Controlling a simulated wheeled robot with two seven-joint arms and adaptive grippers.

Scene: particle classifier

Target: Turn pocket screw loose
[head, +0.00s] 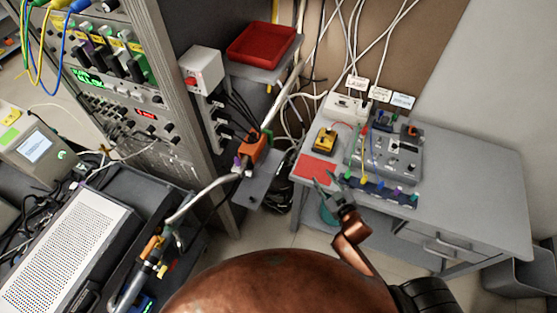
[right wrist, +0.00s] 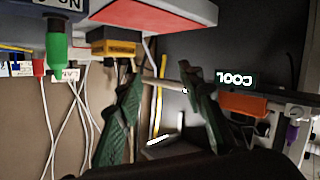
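My right gripper (head: 325,182) is in front of the desk's left front corner, beside the red mat. In the right wrist view its two green-black fingers (right wrist: 160,100) are spread apart with nothing between them. An orange unit (head: 252,149) sits on a pipe line to the left of this gripper. I cannot tell which part is the pocket screw. My left gripper is not in view.
The grey desk (head: 470,205) carries the red mat (head: 316,169), a yellow-black device (head: 325,141) and a control box (head: 388,152). A red tray (head: 262,45) stands on a shelf behind. An instrument rack (head: 150,110) stands left. White cables hang behind the desk.

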